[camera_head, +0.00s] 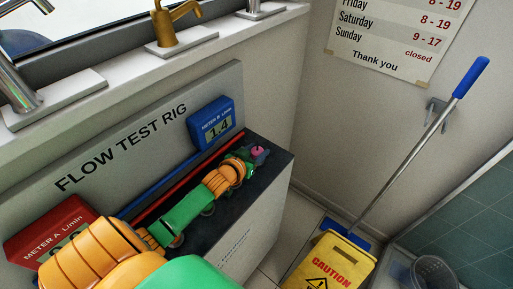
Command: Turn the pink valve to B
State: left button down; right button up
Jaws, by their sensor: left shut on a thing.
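The pink valve (257,149) shows as a small pink patch near the right end of the dark top of the flow test rig (281,159). My left gripper (256,154) is at the valve and shut on it; its fingers and the orange and green arm hide most of the valve. The valve's pointing direction and any A or B marks cannot be made out. The blue meter B (211,123) reads 1.4. The red meter A (46,232) is partly hidden by my arm, and its reading is not clear. My right gripper is not in view.
A blue pipe (165,180) and a red pipe (187,184) run along the rig behind my arm. Taps stand on the ledge above.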

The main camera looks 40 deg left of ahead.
aim_at(258, 151)
pick_arm(q)
jog(key=shift+m+h, duration=0.3)
jog(key=shift+h, duration=0.1)
jog(key=shift+c, duration=2.4)
grip_release()
jog(key=shift+o, duration=0.9)
jog(key=shift+w+f, duration=0.1)
jog(key=shift+w, duration=0.1)
jog(key=shift+w+f, duration=0.1)
notch_tip(258, 151, up, 4)
jog(key=shift+d+f+p, duration=0.1)
jog(key=shift+p, duration=0.35)
jog(key=s+d+r+p, duration=0.4)
jog(key=s+d+r, duration=0.3)
jog(key=s, duration=0.5)
notch_tip(258, 151, up, 2)
jog(key=shift+r, duration=0.1)
